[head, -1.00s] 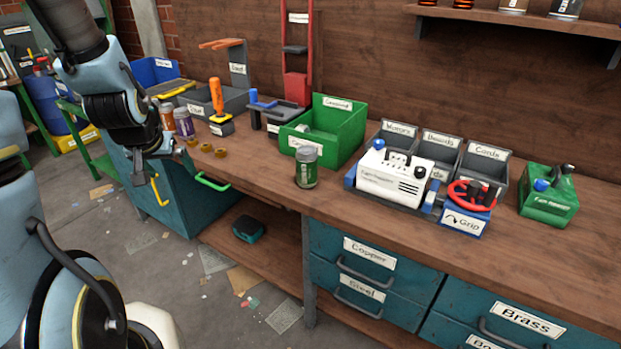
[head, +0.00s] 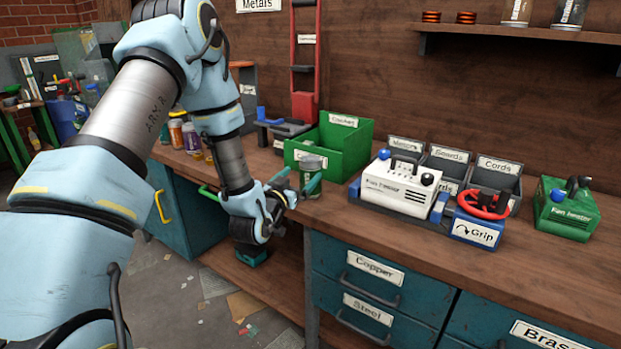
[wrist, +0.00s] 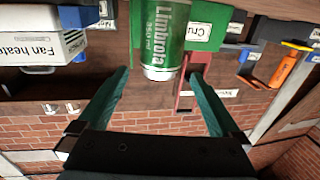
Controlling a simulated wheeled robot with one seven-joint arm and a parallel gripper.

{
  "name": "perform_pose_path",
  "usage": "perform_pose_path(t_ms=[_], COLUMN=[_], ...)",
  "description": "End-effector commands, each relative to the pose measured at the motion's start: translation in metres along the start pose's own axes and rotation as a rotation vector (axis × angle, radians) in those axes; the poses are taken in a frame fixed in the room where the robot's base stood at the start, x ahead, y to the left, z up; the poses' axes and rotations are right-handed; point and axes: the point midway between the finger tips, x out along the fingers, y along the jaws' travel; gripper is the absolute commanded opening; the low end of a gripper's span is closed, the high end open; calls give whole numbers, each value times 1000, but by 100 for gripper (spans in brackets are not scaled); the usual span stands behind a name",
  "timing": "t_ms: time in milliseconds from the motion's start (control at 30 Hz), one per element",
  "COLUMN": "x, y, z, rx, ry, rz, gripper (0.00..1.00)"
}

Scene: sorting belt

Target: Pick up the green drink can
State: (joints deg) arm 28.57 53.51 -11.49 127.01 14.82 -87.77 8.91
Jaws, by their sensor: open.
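The green drink can (head: 312,163) stands upright on the wooden bench near its front edge, in front of the green bin. In the wrist view the can (wrist: 165,38) appears upside down, with its silver end toward my gripper and white "Limbrola" lettering on its side. My gripper (head: 297,182) is open at the can, and one teal finger partly covers the can in the head view. In the wrist view the two fingertips of my gripper (wrist: 159,75) lie left and right of the can's silver end, with visible gaps. Contact is not visible.
The green bin (head: 352,150) is close behind the can. Jars (head: 190,138) stand to the left behind my arm. The bench front edge is just below the can.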

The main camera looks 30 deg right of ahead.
Motion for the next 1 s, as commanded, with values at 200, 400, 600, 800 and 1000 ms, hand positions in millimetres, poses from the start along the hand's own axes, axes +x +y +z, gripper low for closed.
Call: perform_pose_path(t_ms=[200, 400, 600, 800, 1000], x=[20, 43, 67, 71, 71], y=[0, 0, 0, 0, 0], z=[0, 3, 6, 8, 8], rx=[-1, -1, 0, -1, 0], ry=[-2, -2, -1, -3, -3], rz=[0, -1, -1, -1, -1], gripper=[100, 100, 100, 100, 88])
